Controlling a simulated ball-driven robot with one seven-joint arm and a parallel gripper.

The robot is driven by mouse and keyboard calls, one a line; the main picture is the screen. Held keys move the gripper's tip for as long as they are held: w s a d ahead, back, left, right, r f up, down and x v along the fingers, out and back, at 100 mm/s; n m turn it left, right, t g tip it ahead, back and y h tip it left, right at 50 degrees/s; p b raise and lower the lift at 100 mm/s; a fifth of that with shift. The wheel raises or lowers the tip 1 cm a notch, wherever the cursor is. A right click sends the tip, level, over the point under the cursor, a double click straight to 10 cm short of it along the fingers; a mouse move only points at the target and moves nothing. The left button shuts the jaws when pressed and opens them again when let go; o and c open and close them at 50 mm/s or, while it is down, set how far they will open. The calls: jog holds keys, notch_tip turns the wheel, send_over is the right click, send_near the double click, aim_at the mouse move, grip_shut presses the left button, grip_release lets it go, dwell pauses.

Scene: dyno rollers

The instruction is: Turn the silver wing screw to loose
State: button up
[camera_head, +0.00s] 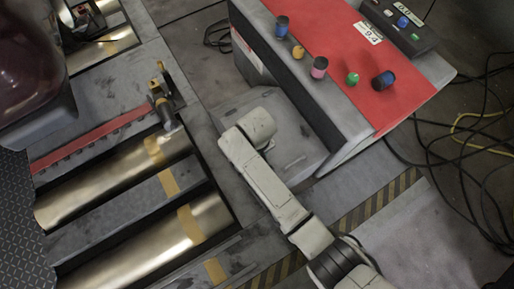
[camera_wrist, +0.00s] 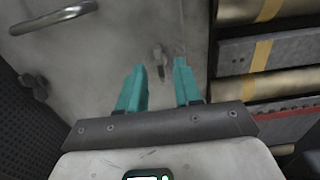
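A small silver-grey fitting (camera_wrist: 159,54), which looks like the wing screw, sits on a worn grey panel in the wrist view. Its dark lower end points down in the picture. My gripper (camera_wrist: 160,68) has two teal fingers standing apart with nothing held between them. The fitting shows in the gap between the fingertips, apart from both as far as I can see. I cannot tell the remaining distance in depth. In the head view my pale arm reaches over the grey housing; the gripper and the screw cannot be made out there.
A metal bar handle (camera_wrist: 52,19) is on the panel at upper left. Brass rollers (camera_wrist: 262,88) lie on the right. In the head view, a red-topped console (camera_head: 340,60) with coloured knobs stands close beyond my arm. Cables (camera_head: 480,150) lie on the right floor.

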jog(key=shift+f, duration=0.65)
jog(key=shift+c, duration=0.5)
grip_shut()
